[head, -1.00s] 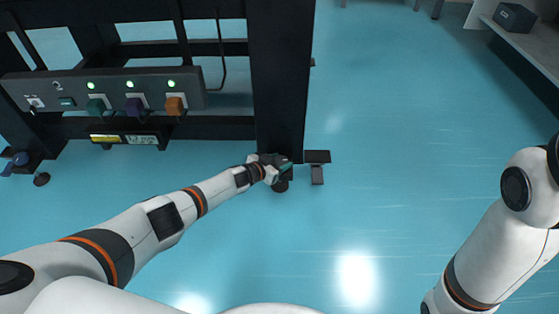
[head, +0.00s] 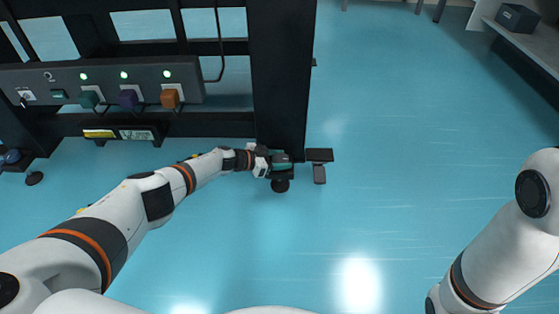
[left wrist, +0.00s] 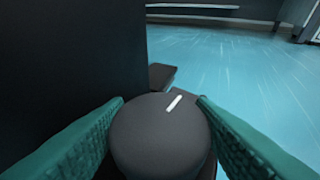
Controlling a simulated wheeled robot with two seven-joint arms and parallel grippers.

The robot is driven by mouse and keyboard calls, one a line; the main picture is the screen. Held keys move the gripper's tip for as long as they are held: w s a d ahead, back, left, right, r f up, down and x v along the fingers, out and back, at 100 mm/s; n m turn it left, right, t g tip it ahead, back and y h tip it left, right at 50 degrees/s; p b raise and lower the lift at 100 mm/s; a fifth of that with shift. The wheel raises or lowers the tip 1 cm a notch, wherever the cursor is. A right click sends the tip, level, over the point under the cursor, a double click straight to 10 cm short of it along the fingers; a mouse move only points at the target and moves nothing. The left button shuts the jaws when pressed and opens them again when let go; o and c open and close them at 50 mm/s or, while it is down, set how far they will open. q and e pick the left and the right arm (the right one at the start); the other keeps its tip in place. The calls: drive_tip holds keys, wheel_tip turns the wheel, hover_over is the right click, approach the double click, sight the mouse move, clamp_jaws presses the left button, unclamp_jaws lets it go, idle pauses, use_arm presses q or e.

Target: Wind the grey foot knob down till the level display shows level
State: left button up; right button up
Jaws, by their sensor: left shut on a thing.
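The grey foot knob (left wrist: 160,138) is a dark round cap with a white line near its upper right edge in the left wrist view. My left gripper (head: 281,164) is at the table leg's base in the head view, its teal fingers closed on the knob from both sides. The gripper hides the knob there; a dark round foot (head: 280,186) shows just below it. The level display (head: 138,134) is a small pale panel under the table's front rail, beside a yellow label; its text is too small to read. My right gripper is out of view.
The black table leg (head: 280,80) stands right behind the gripper. A dark bracket (head: 319,156) juts out at its right. A grey panel (head: 60,80) carries several coloured plugs and green lights. Another blue knob (head: 11,157) is far left. Blue floor is open to the right.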

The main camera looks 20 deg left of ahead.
use_arm(q)
drive_tip(key=o, duration=1)
drive_tip(key=shift+r, duration=0.1)
